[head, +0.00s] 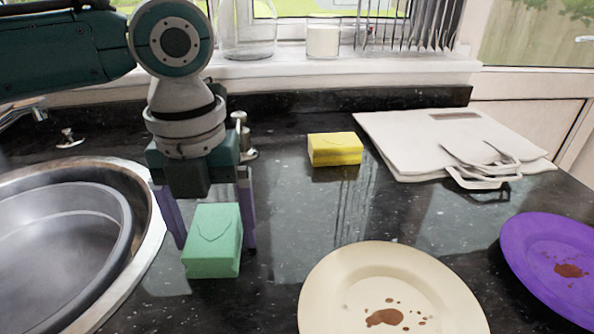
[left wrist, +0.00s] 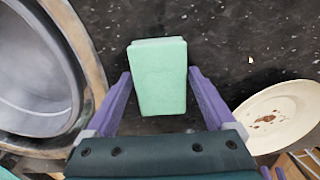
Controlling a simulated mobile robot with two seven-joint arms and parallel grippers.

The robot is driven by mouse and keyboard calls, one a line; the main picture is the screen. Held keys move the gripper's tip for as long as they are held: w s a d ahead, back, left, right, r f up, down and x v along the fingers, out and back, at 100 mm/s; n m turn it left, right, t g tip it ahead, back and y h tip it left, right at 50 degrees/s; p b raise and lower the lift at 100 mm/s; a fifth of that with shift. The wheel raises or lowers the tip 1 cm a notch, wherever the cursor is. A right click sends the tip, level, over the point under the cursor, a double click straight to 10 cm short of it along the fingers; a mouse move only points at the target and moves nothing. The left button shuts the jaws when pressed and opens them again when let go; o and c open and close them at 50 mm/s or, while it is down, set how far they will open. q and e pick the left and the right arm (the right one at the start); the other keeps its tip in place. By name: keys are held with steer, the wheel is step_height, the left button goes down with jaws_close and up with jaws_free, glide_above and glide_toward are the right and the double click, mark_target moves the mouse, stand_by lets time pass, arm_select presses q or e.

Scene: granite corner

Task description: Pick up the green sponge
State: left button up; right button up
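The green sponge (head: 213,241) is a light green block on the dark granite counter, just right of the sink. In the left wrist view the sponge (left wrist: 160,77) lies between the two purple fingers, with a gap on each side. My left gripper (head: 212,232) is open and points down around the sponge, one finger on its left and one on its right; it also shows in the left wrist view (left wrist: 160,82).
A sink (head: 55,240) with a grey basin is at left. A yellow sponge (head: 335,149) lies farther back. A cream plate (head: 335,290) and a purple plate (head: 540,245), both stained, are at right. A white bag (head: 410,140) lies at the back right.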

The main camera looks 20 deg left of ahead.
arm_select(q)
steer(key=c, duration=1.1)
steer(key=shift+r, duration=0.1)
